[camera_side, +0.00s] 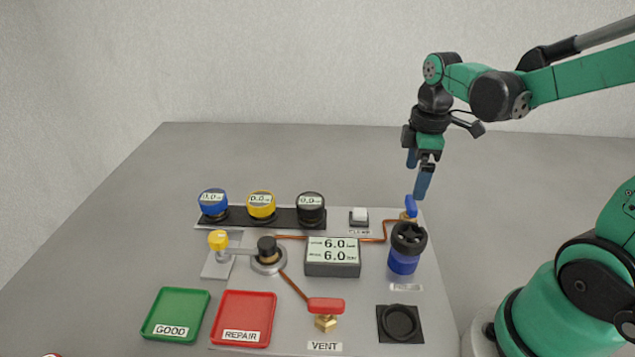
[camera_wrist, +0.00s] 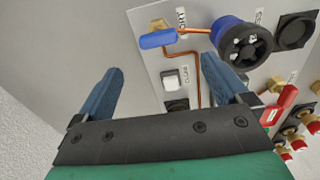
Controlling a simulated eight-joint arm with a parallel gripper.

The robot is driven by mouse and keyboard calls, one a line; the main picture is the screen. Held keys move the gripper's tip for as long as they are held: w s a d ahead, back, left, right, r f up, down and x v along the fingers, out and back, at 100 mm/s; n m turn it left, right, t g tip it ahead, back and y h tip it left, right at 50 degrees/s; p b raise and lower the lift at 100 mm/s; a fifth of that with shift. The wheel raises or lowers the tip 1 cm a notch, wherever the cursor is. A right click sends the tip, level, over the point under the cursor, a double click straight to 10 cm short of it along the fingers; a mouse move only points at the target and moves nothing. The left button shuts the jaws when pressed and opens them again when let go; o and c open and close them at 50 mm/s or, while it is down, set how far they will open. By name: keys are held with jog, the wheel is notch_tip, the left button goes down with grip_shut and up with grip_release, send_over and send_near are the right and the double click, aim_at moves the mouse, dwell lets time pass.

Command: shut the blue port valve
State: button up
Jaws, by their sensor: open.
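The blue port valve has a blue lever handle (camera_side: 411,206) on a brass body, at the back right corner of the grey panel. In the wrist view its blue handle (camera_wrist: 158,39) shows at the top, beyond the fingertips, pointing left from the copper pipe. A partly cut-off label stands next to it. My gripper (camera_side: 418,175) is open and empty, pointing down, above the valve and apart from it. In the wrist view both blue fingers of my gripper (camera_wrist: 169,75) are spread wide, with nothing between them but the panel further off.
A blue cylinder with a black knob (camera_side: 405,250) stands close in front of the valve. A white push button (camera_side: 359,215) is to its left. A display box (camera_side: 332,257), a red vent handle (camera_side: 326,305) and three round gauges (camera_side: 261,206) stand on the panel. Behind the panel is clear.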

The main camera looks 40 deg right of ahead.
aim_at(410, 212)
jog(key=shift+s+d+f+n, duration=0.1)
jog(key=shift+d+f+n, duration=0.2)
jog(key=shift+d+f, duration=0.15)
jog(key=shift+a+f, duration=0.1)
jog(key=shift+f, duration=2.45)
jog(key=c, duration=1.3)
